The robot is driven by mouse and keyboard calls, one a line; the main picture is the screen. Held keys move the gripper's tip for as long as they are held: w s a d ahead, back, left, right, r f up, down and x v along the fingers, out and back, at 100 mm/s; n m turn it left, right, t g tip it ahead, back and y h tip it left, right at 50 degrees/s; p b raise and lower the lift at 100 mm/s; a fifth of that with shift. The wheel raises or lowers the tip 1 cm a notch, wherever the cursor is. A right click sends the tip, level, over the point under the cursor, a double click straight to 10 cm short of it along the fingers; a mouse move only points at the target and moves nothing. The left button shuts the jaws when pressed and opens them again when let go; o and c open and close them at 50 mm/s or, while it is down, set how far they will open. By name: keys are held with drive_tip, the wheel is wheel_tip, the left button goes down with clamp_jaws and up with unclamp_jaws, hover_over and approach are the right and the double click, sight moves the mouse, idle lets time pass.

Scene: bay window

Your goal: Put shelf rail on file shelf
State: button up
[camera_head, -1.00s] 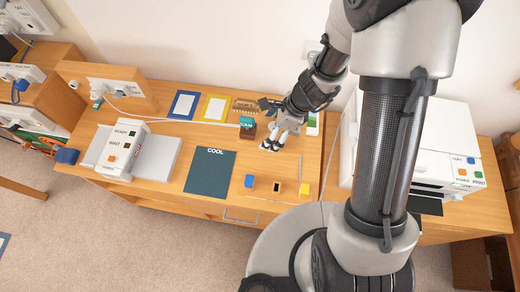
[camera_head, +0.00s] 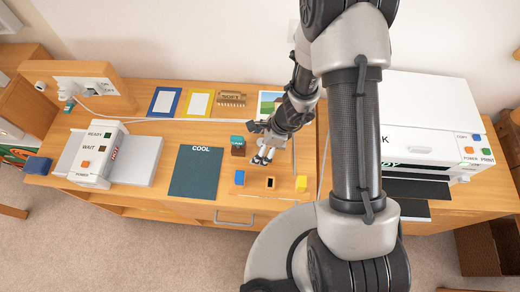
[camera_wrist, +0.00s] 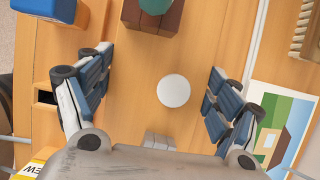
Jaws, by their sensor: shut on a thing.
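My gripper (camera_head: 262,157) is over the desk, just right of and in front of a small brown block with a teal top. In the wrist view my gripper (camera_wrist: 160,75) has its fingers on both sides of a white round piece (camera_wrist: 173,91), seen end-on. Gaps show beside this piece, so its contact with the fingers is unclear. I cannot tell whether it is the shelf rail; no long rail is plain in either view. No file shelf can be clearly identified; a low shelf with coloured items (camera_head: 15,155) shows partly at the left edge.
The brown-and-teal block (camera_head: 238,145) stands close to my gripper. A dark COOL mat (camera_head: 195,172), a white device (camera_head: 97,157), a blue block (camera_head: 239,178) and a yellow block (camera_head: 301,183) are on the desk. A white printer (camera_head: 430,115) stands right. Framed sheets lie behind.

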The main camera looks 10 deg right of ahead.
drive_tip(key=shift+f, duration=0.95)
drive_tip(key=shift+f+b, duration=0.15)
drive_tip(key=shift+b, duration=0.3)
drive_tip(key=o, duration=1.7)
